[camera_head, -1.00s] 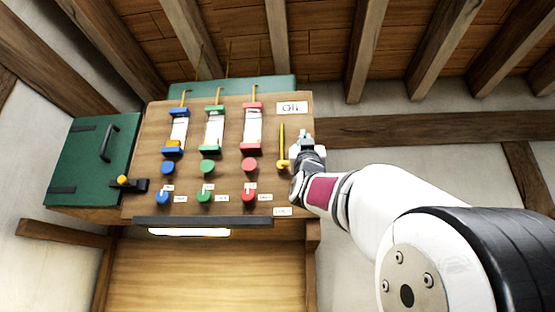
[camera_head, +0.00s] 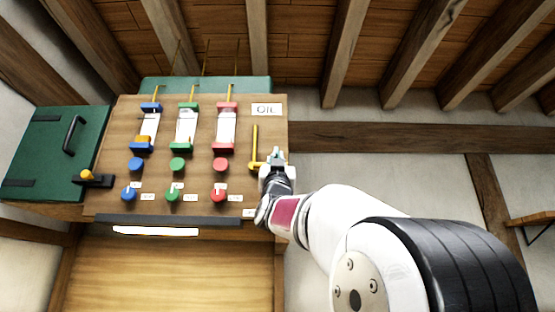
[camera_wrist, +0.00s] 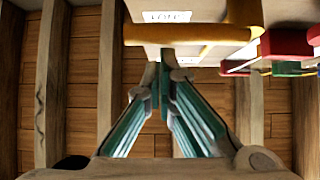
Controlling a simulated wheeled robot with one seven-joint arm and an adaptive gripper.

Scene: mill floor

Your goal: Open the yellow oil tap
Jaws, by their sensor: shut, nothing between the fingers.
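The yellow oil tap (camera_head: 255,146) is on the right part of the wooden board, under the "OIL" label. Its upright yellow rod meets a short sideways piece at the bottom. My gripper (camera_head: 276,157) is just right of the tap's lower end and partly covers the area there. In the wrist view, a yellow bar of the tap (camera_wrist: 180,35) runs across the top, and the green fingers of my gripper (camera_wrist: 165,68) meet just below it. The fingers are shut with nothing between them. I cannot tell whether they touch the bar.
The wooden board (camera_head: 105,165) carries blue, green and red gauges and knobs left of the tap. A green door with a black handle (camera_head: 55,150) stands at the far left. A dark ledge (camera_head: 165,221) runs below the board. Plain wall lies right of the board.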

